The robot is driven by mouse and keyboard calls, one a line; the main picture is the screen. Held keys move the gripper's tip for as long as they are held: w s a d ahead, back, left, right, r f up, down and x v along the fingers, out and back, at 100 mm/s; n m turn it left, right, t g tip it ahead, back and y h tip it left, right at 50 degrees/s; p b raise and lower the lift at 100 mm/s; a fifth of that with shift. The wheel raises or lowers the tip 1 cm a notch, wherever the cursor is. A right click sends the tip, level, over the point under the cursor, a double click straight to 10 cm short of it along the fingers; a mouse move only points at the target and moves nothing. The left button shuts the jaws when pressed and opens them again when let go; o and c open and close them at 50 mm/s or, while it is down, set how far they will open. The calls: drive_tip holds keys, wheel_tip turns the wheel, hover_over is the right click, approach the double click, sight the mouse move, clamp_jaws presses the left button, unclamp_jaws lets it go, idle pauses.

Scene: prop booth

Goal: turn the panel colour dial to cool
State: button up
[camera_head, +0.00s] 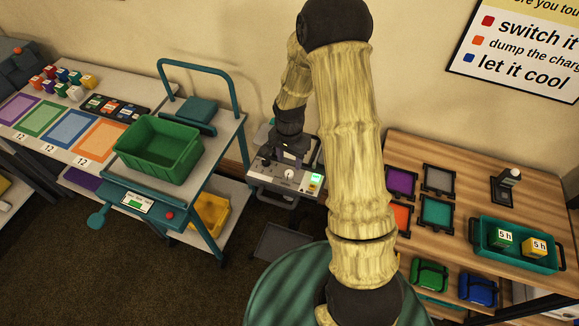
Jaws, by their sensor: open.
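A small grey device (257,177) stands between the teal cart and the wooden table. Its front has a pale round dial (289,175) and a lit green area at the right. This looks like the task's dial, but its markings and setting are too small to read. My gripper (288,160) hangs over the device, just behind and above the dial as seen here. Its jaws are open, with nothing visible between them. I cannot tell whether it touches the device.
The teal cart (222,152) with a green bin (150,158) stands close on the left. The wooden table (462,178) at right holds coloured frames and a teal tray (484,231) with two boxes. My arm hides part of the middle. A sign (520,50) hangs at upper right.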

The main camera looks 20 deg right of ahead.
sight(289, 172)
drive_tip(key=shift+f+p, duration=0.7)
drive_tip(key=shift+f, duration=2.2)
drive_tip(key=c, duration=1)
